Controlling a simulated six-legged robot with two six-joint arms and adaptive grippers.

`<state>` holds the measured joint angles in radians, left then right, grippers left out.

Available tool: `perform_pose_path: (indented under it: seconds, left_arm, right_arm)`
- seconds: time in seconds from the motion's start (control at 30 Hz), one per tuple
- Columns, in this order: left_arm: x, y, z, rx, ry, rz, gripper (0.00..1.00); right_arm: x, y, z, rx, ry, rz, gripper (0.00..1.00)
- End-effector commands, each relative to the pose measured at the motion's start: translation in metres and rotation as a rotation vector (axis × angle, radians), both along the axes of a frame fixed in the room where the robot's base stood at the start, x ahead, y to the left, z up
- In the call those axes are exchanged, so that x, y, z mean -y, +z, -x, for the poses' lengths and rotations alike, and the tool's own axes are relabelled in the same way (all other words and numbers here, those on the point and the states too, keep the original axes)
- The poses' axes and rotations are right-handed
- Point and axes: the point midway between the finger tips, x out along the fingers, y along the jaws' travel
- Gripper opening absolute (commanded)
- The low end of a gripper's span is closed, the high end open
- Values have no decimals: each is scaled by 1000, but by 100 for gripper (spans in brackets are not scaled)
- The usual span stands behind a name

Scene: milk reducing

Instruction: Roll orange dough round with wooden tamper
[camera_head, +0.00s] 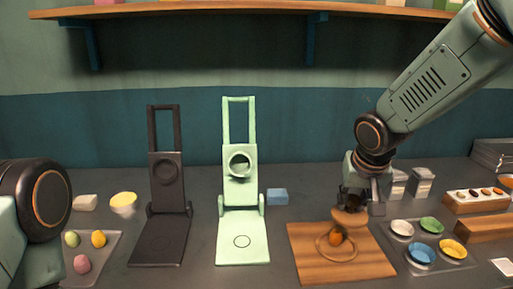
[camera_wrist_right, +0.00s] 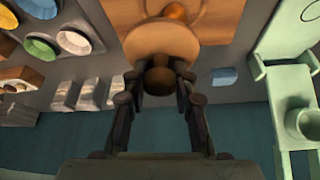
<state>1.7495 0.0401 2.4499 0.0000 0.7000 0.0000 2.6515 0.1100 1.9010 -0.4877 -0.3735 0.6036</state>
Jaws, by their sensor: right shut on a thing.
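The orange dough (camera_head: 336,239) sits on a wooden board (camera_head: 305,268), inside a round ring mark. My right gripper (camera_head: 353,203) is over the board, shut on the knob of the wooden tamper (camera_head: 348,219). The tamper's round disc hangs just above and behind the dough and hides part of its top; whether they touch I cannot tell. In the right wrist view the fingers (camera_wrist_right: 160,78) clasp the knob, the tamper disc (camera_wrist_right: 162,42) lies beyond it, and the dough (camera_wrist_right: 176,11) shows past the disc edge. My left gripper is out of view; only part of my left arm shows.
A mint press (camera_head: 243,220) and a dark press (camera_head: 158,242) stand left of the board. A tray of coloured bowls (camera_head: 422,255) is right of it. A blue block (camera_head: 277,196) lies behind. A tray with dough balls (camera_head: 110,245) is at left.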

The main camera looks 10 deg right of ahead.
Motion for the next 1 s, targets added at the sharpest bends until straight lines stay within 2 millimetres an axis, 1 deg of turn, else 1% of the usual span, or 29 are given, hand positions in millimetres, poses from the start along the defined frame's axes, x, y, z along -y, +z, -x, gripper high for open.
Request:
perform_pose_path:
  seconds: [0.03, 0.23, 0.53, 0.7, 1.0]
  left_arm:
    - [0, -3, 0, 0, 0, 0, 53]
    - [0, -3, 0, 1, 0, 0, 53]
    - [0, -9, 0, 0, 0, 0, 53]
    - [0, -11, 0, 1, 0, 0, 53]
    - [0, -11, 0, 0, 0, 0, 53]
  right_arm:
    - [0, -3, -1, 1, 0, 0, 0]
    - [-3, -7, -2, -1, 1, 5, 0]
    - [-14, -28, -7, -10, 1, 17, 0]
    - [-18, -36, -10, -10, 1, 20, 0]
    - [-19, -37, -10, -11, 1, 21, 0]
